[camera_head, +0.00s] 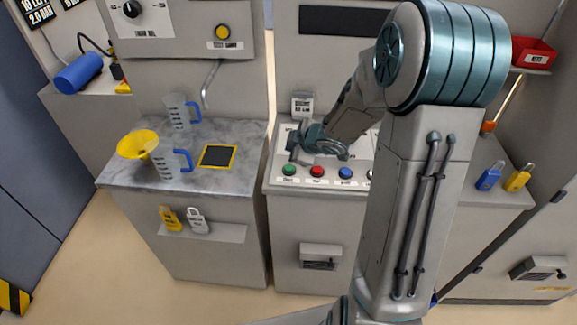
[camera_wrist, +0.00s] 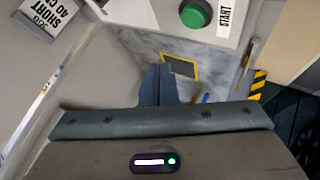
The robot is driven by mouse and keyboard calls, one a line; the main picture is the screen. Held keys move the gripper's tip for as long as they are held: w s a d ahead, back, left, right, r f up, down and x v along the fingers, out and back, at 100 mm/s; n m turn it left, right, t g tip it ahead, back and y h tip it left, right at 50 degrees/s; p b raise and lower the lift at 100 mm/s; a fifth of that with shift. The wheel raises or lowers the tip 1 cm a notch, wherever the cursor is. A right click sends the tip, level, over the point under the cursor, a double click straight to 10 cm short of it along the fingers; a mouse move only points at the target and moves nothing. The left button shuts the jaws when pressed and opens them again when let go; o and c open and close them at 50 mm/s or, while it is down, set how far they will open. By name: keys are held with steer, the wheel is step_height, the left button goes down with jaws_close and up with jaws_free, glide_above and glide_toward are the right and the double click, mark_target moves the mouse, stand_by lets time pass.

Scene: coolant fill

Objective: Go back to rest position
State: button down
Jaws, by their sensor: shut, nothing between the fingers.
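My gripper (camera_head: 291,152) is over the left part of the button panel in the head view, just above the green button (camera_head: 289,169). Its fingers also show in the wrist view (camera_wrist: 158,82), close together with nothing held. The wrist view also shows the green button (camera_wrist: 195,13), beside a START label (camera_wrist: 228,15). The gap between fingertips and button is hard to judge. My arm reaches across the right half of the head view and hides part of the panel.
A marble counter (camera_head: 115,178) at left holds a yellow funnel (camera_head: 138,144), two clear jugs with blue handles, a front one (camera_head: 168,166) and a rear one (camera_head: 178,112), and a yellow-edged black square (camera_head: 217,157). A red button (camera_head: 317,171) and blue button (camera_head: 346,172) sit right of the green one.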

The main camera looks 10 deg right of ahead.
stand_by(0.4)
steer(key=s+d+r+m+g+h, duration=0.1)
steer(key=s+d+r+m+h, duration=0.45)
steer(key=s+r+m, duration=0.35)
steer(key=s+a+r+m+g+y, duration=0.1)
steer(key=s+a+r+m+g, duration=0.1)
steer(key=s, duration=0.7)
steer(key=s+a+r+m+g, duration=0.1)
steer(key=s+a, duration=0.3)
steer(key=s, duration=0.5)
steer(key=shift+a+r+m+g+y, duration=0.2)
steer(key=shift+r+m+g+y, duration=0.2)
steer(key=shift+m, duration=0.5)
steer(key=shift+d, duration=0.15)
